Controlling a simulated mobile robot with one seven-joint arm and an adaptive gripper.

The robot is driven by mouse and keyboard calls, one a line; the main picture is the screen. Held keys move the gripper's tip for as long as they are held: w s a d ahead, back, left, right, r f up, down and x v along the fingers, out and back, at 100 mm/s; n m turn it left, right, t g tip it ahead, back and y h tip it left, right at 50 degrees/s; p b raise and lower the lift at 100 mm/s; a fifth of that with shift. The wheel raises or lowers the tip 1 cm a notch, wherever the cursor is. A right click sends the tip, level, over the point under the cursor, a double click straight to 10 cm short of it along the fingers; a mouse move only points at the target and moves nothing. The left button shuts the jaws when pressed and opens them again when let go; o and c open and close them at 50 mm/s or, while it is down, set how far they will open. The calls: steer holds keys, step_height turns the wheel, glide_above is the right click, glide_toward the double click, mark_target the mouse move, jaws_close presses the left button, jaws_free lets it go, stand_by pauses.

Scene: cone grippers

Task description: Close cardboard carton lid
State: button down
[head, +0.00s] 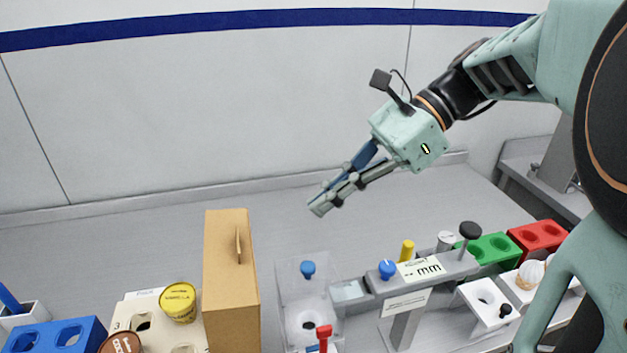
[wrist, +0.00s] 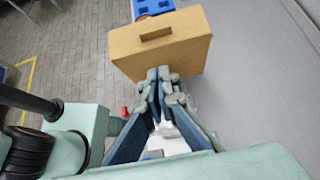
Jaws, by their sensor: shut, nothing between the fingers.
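The tan cardboard carton (head: 222,285) stands upright at the lower left of the head view, with a slot in its surface. My gripper (head: 320,206) is shut and empty, in the air to the right of and above the carton. Its blue and grey fingers (wrist: 165,76) meet in front of the carton's lower edge in the wrist view; contact is not evident.
A clear holder with a blue knob (head: 308,270) stands right of the carton. Further right are a grey rack (head: 430,275), a green block (head: 490,248) and a red block (head: 540,238). A yellow-lidded jar (head: 179,302) and blue block (head: 58,335) are left. The counter behind is clear.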

mark_target(244, 250)
steer(key=x, duration=0.3)
steer(key=a+r+x, duration=0.1)
steer(key=x, duration=0.2)
steer(key=r+x, duration=0.1)
steer(key=x, duration=0.3)
steer(key=shift+s+a, duration=0.2)
steer(key=shift+a, duration=0.4)
